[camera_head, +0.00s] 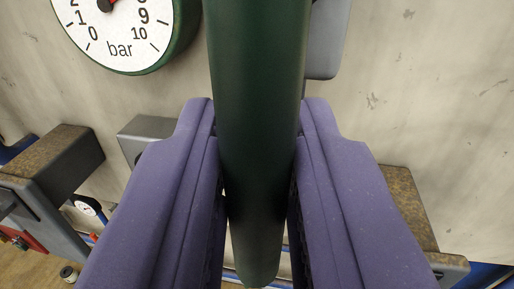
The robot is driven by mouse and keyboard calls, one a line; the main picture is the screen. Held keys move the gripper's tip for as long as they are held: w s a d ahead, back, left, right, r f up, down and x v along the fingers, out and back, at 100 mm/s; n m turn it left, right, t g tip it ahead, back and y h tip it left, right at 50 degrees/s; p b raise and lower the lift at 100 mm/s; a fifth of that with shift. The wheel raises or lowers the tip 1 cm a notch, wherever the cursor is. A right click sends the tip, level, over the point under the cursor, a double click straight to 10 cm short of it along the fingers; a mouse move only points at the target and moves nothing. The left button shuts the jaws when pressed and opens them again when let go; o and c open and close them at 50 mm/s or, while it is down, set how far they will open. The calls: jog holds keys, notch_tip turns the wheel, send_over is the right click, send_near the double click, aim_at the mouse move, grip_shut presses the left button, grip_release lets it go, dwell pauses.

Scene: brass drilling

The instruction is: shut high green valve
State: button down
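A dark green bar (257,60), seemingly the lever of the green valve, runs from the top edge down the middle of the view and ends in a rounded tip near the bottom. The rest of the valve is hidden or out of view. My gripper (257,185) has its two purple padded fingers on either side of the bar. The fingers lie very close against it, the bar passing between them. I cannot tell whether both pads press on it, as a thin bright gap shows lower down.
A round bar gauge (125,28) with a green rim is on the grey wall (430,100) at the upper left. A brown-topped ledge (58,160) juts out at the left, another (408,205) at the right. A small gauge (86,207) sits lower left.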

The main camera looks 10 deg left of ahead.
jog(key=shift+d+n, duration=0.1)
jog(key=shift+n, duration=0.3)
jog(key=d+r+n+g+h+p, duration=0.2)
jog(key=d+r+n+h+p, duration=0.1)
jog(key=n, duration=1.2)
jog(key=shift+d+r+p, duration=0.8)
jog(key=shift+r+p, duration=0.15)
jog(key=shift+p, duration=0.9)
jog(key=shift+s, duration=0.1)
jog(key=c, duration=1.1)
grip_release()
jog(key=shift+s, duration=0.1)
jog(key=s, duration=0.2)
jog(key=s+r+b, duration=0.1)
jog(key=s, duration=0.4)
jog(key=shift+s+a+r, duration=0.2)
jog(key=shift+s+r, duration=0.05)
jog(key=shift+r, duration=0.05)
